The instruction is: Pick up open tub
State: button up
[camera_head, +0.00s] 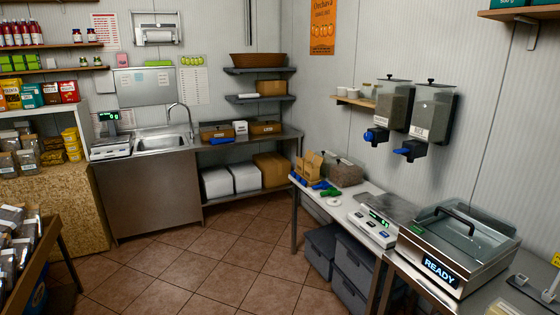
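I cannot tell for certain which thing is the open tub. Small pale tubs (367,90) stand on a short wooden wall shelf left of the dispensers, too small to tell whether they are open. A clear container with brownish contents (344,174) stands at the far end of the white bench (340,211). Grey bins (354,264) stand on the floor under the bench. A pale round item (333,202) lies flat on the bench. My gripper is not in view.
A scale (378,221) and a sealing machine marked READY (455,250) fill the near part of the bench line. Blue-spouted dispensers (432,112) hang above. Tiled floor (215,262) is clear in the middle.

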aim_at(341, 92)
jog(key=i, duration=3.65)
